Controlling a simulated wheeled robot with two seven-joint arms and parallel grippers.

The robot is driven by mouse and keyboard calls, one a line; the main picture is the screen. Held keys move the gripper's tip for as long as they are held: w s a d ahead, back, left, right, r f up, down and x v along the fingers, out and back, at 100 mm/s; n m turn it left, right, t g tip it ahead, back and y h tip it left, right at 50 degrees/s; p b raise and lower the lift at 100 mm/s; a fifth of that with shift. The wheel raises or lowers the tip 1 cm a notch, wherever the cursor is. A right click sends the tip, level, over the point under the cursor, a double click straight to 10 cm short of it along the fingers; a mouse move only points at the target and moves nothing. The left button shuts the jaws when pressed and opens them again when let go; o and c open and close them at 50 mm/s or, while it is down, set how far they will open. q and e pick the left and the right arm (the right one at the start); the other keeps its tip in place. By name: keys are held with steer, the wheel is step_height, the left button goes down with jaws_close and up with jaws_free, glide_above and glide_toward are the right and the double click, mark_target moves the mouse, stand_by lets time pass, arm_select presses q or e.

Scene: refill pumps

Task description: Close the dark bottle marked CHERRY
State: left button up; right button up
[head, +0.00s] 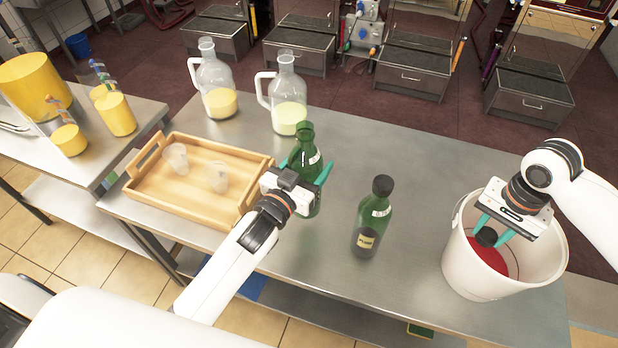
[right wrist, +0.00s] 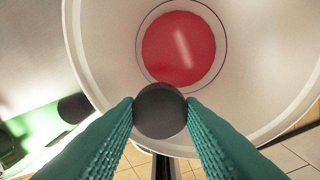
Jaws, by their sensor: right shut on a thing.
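A dark green bottle (head: 304,138) stands upright on the steel table; no cap shows on its mouth, and its label is hidden. My left gripper (head: 306,168) has its teal fingers on both sides of this bottle; whether they press on it is unclear. A second green bottle (head: 372,218) stands to its right with a dark cap on and a small yellowish label too small to read surely. My right gripper (head: 488,235) is shut on a round black cap (right wrist: 161,110), held over the white bucket (head: 457,262).
The bucket has red at its bottom (right wrist: 180,48). A wooden tray (head: 150,195) with two small clear cups is at the left. Two glass jugs (head: 220,85) (head: 288,100) stand behind. Yellow containers (head: 116,115) are on the left table. The table between capped bottle and bucket is clear.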

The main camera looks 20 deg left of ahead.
arm_select(q)
steer(key=shift+r, duration=0.8)
steer(key=o, duration=0.7)
steer(key=c, duration=0.9)
steer(key=shift+c, duration=0.2)
